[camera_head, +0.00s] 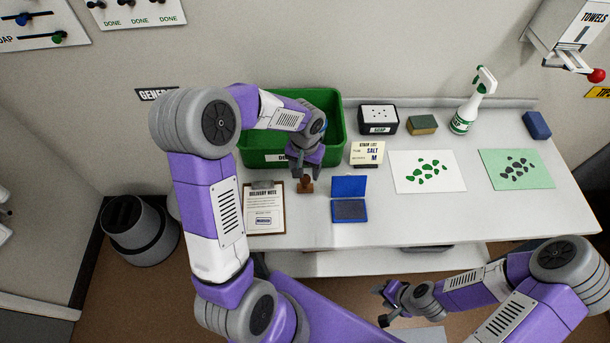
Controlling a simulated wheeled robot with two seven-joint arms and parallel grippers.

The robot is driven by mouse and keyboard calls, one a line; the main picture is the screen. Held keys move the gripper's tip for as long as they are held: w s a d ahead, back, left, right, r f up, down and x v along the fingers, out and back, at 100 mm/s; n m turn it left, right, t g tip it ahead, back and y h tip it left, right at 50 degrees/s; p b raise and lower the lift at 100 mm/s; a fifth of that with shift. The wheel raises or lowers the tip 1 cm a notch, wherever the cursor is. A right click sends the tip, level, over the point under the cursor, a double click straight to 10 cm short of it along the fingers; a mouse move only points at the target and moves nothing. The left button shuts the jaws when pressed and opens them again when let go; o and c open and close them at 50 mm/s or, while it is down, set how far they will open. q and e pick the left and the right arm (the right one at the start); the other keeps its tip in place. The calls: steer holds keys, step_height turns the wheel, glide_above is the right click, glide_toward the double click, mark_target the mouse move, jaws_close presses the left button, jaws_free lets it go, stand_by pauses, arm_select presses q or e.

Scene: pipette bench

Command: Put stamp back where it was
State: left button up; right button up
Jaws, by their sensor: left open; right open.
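The stamp (306,184) is small and brown and stands on the white bench. It is between the delivery note clipboard (265,216) and the open blue ink pad (349,208). My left gripper (305,172) is open just above the stamp, with its fingers close to the stamp's top. I cannot tell whether they touch it. My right gripper (385,302) is open and empty, low in front of the bench and away from the stamp. The clipboard carries a printed note with a blue mark at its lower part.
A green bin (333,115) stands behind my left gripper. A stamp list card (367,153), a soap box (378,119), a sponge (422,124), a spray bottle (469,105) and a blue block (537,125) stand further right. White (450,184) and green (540,180) sheets lie flat.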

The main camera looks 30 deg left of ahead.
mark_target(305, 178)
arm_select(q)
step_height(305, 178, up, 5)
steer(key=shift+f+p, duration=0.1)
steer(key=shift+p, duration=0.25)
stand_by(0.3)
